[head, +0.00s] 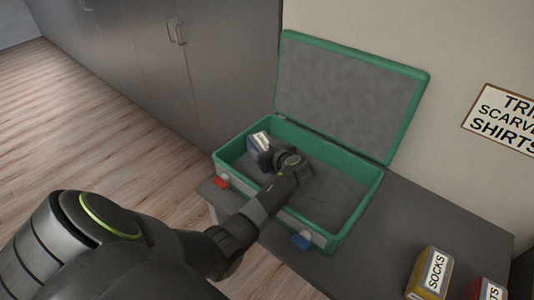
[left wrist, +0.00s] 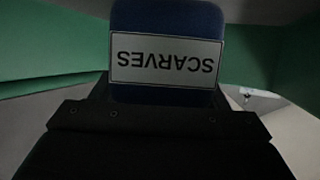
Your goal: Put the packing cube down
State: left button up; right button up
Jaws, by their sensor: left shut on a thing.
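A blue packing cube (head: 259,150) with a white label is in the left end of the open green suitcase (head: 359,181). In the left wrist view the blue cube (left wrist: 168,18) fills the top middle, and its label reads SCARVES, upside down. My left gripper (head: 272,156) is shut on this cube inside the suitcase. In the left wrist view the dark gripper body hides the lower part of the cube. I cannot tell whether the cube touches the suitcase floor. My right gripper is not in view.
The suitcase lid (head: 345,95) stands open at the back. A yellow SOCKS cube (head: 429,272) and a red cube (head: 488,291) stand on the grey surface (head: 400,235) at right. A wall sign (head: 505,118) lists SCARVES and SHIRTS. The suitcase's right part is empty.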

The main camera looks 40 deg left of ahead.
pick_arm(q)
jog(key=shift+f, duration=0.85)
jog(key=shift+f, duration=0.1)
jog(key=o, duration=1.1)
